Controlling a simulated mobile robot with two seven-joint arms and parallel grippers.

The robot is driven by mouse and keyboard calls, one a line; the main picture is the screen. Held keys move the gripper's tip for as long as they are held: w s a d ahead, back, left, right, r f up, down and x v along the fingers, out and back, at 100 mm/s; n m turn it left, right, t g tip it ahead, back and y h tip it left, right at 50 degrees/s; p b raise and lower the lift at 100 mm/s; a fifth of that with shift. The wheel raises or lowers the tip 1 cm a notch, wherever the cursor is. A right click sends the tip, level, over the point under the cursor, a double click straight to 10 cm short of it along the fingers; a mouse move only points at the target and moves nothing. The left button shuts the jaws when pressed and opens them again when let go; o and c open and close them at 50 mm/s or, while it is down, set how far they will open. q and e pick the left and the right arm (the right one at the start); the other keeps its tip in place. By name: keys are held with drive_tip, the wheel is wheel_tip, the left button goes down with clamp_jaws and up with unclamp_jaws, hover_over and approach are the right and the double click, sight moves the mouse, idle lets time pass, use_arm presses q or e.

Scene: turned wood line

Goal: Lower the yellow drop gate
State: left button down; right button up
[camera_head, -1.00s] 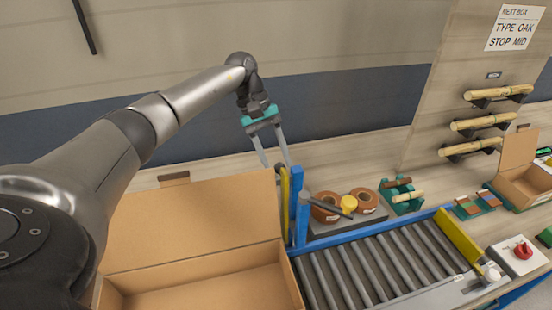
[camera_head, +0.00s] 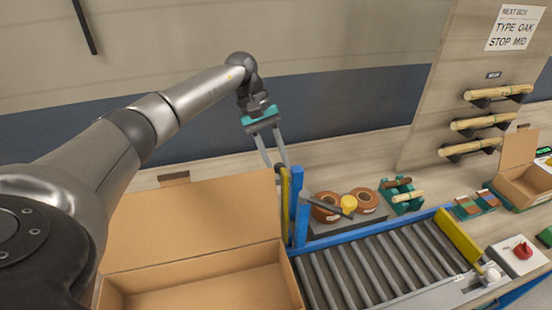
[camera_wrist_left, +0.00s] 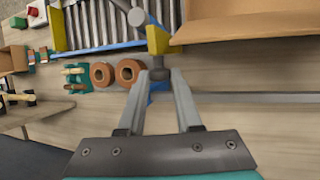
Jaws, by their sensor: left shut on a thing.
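The yellow drop gate (camera_head: 284,190) stands upright beside the blue post (camera_head: 300,215) at the left end of the roller conveyor, just behind the open cardboard box. My left gripper (camera_head: 278,165) points down at the gate's top, with its fingers close together. In the left wrist view, the gripper (camera_wrist_left: 160,78) is shut on a small dark part at the end of the yellow gate (camera_wrist_left: 158,40). The fingers hide some of this part. The gate's lower end is hidden behind the box in the head view. My right gripper is not in view.
The open cardboard box (camera_head: 190,215) stands left of the rollers (camera_head: 365,265). Tape rolls (camera_head: 325,207) and a green rack (camera_head: 402,195) sit behind the conveyor. A yellow bar (camera_head: 458,236) crosses its far right end. A red knob (camera_head: 523,250) is at the right.

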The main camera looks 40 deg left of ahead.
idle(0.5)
use_arm(q)
drive_tip(key=shift+s+d+r, duration=0.2)
drive_tip(key=shift+s+d, duration=0.2)
drive_tip(key=shift+d, duration=0.15)
drive_tip(key=shift+s+d+r, duration=0.15)
drive_tip(key=shift+s+d, duration=0.25)
drive_tip(key=shift+d, duration=0.15)
drive_tip(key=c, duration=0.6)
unclamp_jaws()
drive_tip(key=shift+a+r, duration=0.1)
drive_tip(key=v, duration=1.5)
